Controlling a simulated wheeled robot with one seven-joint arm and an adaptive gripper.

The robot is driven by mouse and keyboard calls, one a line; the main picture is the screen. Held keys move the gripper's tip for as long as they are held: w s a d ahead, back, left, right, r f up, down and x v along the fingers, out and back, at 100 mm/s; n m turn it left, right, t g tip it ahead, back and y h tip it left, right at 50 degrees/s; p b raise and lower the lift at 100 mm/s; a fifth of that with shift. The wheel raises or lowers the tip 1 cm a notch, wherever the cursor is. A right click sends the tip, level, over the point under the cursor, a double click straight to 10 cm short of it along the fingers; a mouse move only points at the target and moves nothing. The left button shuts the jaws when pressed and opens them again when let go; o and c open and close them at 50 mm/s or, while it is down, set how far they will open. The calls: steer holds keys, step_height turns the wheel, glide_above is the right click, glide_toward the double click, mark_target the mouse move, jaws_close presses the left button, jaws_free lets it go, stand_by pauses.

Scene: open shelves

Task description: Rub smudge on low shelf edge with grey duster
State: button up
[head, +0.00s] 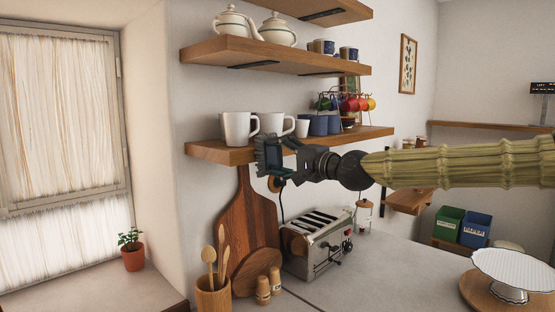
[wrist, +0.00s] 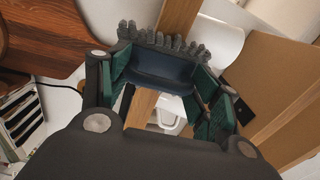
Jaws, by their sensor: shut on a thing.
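The low shelf (head: 222,153) is the lowest of the stacked wooden shelves in the head view; mugs stand on it. My gripper (head: 268,155) is at its front edge, left of the middle. In the wrist view my gripper (wrist: 162,88) is shut on the duster, which has a dark blue body (wrist: 160,72) and a grey fringe (wrist: 165,41). The fringe points away from my wrist and overlaps the shelf's front edge (wrist: 181,14). I cannot tell whether it touches the wood. I see no smudge; my gripper and the duster cover part of the edge.
White mugs (head: 238,128) stand close behind the edge, one also showing in the wrist view (wrist: 220,45). Below are a tall cutting board (head: 250,215), a toaster (head: 318,243) and a utensil pot (head: 213,297). The middle shelf (head: 290,60) hangs above.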

steer(key=w+d+b, duration=0.1)
steer(key=w+d, duration=0.1)
steer(key=shift+w+d, duration=0.25)
steer(key=shift+w, duration=0.15)
steer(key=shift+s+a, duration=0.1)
steer(key=shift+s+a+b, duration=0.7)
steer(key=shift+s+a, duration=1.95)
steer(key=shift+a, duration=0.05)
steer(key=v, duration=0.6)
steer(key=shift+b, duration=0.45)
steer(key=shift+d+r, duration=0.1)
